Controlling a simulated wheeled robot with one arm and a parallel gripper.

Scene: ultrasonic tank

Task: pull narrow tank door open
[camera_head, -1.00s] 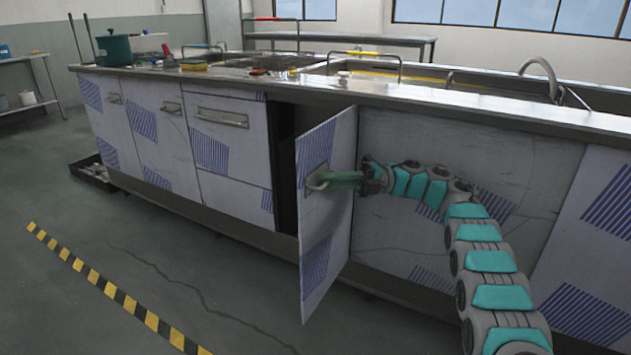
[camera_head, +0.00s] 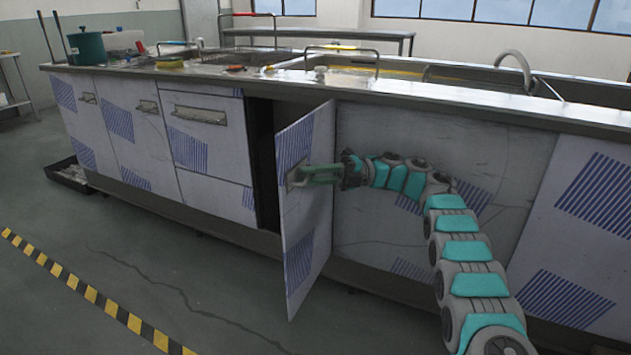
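The narrow tank door (camera_head: 308,225) is a pale panel with blue striped patches. It stands swung well out from the cabinet front, its right edge at the cabinet and its free edge toward me. A dark opening (camera_head: 262,160) shows to its left. A metal handle (camera_head: 291,180) sits near the door's free edge. My gripper (camera_head: 303,174) is at the handle, reaching in from the right. Its two green fingers are apart with a dark gap between them, and the tips overlap the handle. Whether they touch it is hard to tell.
The steel counter (camera_head: 440,101) with sinks runs above the cabinet. Closed fronts with handles stand to the left (camera_head: 210,150). A black tray (camera_head: 66,172) lies on the floor at the left end. The floor before the door is clear, with a yellow-black stripe (camera_head: 90,293).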

